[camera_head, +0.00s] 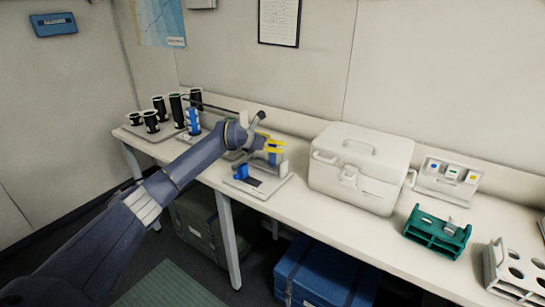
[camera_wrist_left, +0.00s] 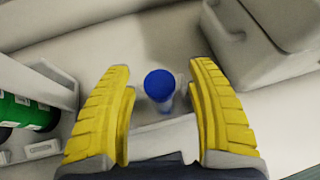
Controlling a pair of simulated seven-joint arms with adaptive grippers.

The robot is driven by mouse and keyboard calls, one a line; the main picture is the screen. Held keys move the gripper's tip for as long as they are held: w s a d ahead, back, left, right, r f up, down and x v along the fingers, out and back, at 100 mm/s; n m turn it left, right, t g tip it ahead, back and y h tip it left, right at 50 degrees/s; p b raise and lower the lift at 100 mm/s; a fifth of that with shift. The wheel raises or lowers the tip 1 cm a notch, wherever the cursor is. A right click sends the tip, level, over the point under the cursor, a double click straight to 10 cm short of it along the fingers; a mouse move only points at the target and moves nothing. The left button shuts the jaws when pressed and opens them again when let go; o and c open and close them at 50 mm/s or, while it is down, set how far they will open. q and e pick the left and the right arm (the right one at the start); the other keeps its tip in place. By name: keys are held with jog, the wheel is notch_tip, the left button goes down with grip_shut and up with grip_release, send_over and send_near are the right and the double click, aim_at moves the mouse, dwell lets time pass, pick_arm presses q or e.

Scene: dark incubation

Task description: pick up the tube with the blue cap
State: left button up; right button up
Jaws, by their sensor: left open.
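The tube with the blue cap (camera_wrist_left: 159,86) stands between the two yellow fingers of my left gripper (camera_wrist_left: 162,74) in the left wrist view. Its cap faces the camera, and part of its clear body shows below the cap. The fingers are open, with a gap on each side of the cap. In the head view my left gripper (camera_head: 281,147) is over the white stand on the bench. A small blue piece (camera_head: 273,159) shows just under the fingers there, likely the same tube, partly hidden. My right gripper is not in view.
A white cooler box (camera_head: 360,167) stands close right of the gripper. A green rack (camera_head: 437,233) and a white rack (camera_head: 514,272) are farther right. Several dark containers (camera_head: 176,110) and a blue object (camera_head: 193,121) stand at the left end of the bench.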

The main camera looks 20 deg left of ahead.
pick_arm(q)
jog(key=shift+c, duration=0.5)
grip_shut()
